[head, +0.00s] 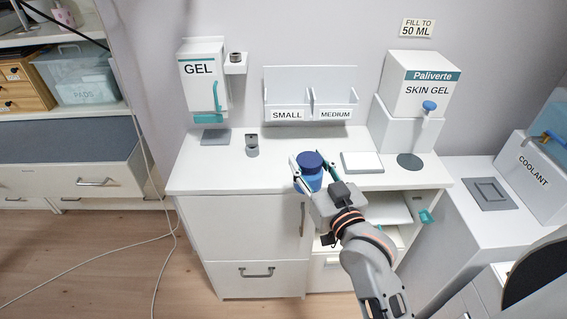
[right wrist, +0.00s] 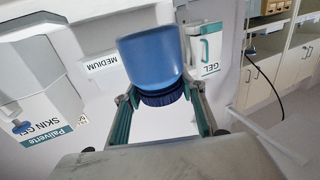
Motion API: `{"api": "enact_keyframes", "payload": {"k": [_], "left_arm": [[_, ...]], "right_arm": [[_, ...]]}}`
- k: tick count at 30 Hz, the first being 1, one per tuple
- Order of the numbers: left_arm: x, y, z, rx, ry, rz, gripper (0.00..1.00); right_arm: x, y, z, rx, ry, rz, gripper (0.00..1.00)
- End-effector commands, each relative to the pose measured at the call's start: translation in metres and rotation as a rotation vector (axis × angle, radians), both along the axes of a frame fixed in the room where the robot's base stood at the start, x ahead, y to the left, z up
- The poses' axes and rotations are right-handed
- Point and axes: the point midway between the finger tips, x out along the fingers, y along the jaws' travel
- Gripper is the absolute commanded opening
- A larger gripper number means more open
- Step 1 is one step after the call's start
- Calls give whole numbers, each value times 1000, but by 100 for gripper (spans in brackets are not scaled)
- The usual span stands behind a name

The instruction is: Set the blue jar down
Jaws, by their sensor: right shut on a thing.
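The right gripper is shut on the jar, a finger on either side. In the right wrist view the blue jar (right wrist: 153,55) shows inverted, its dark ribbed lid between the green fingers of the right gripper (right wrist: 160,100). I cannot tell whether the jar's base touches the counter. My left gripper is in neither view.
A white scale-like pad (head: 362,162) lies right of the jar, and a dark round disc (head: 410,160) sits below the skin gel dispenser (head: 420,85). A small grey holder (head: 252,146) and a grey pad (head: 216,137) are to the left. SMALL and MEDIUM bins (head: 311,95) hang behind.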

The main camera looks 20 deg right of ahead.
Motion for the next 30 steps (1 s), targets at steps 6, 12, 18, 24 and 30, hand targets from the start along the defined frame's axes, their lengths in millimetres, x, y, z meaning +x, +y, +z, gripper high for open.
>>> {"api": "enact_keyframes", "payload": {"k": [6, 12, 18, 24, 30], "left_arm": [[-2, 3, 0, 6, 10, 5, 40], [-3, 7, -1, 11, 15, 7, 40], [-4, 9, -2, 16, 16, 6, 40], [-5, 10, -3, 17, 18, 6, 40], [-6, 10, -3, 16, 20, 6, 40]], "right_arm": [[68, 14, 61, -3, -6, -7, 17], [107, 15, 110, -2, -6, -47, 17], [123, 13, 137, 1, -6, -78, 17], [125, 12, 115, 0, 2, -85, 17], [124, 13, 66, 1, 2, -84, 17]]}}
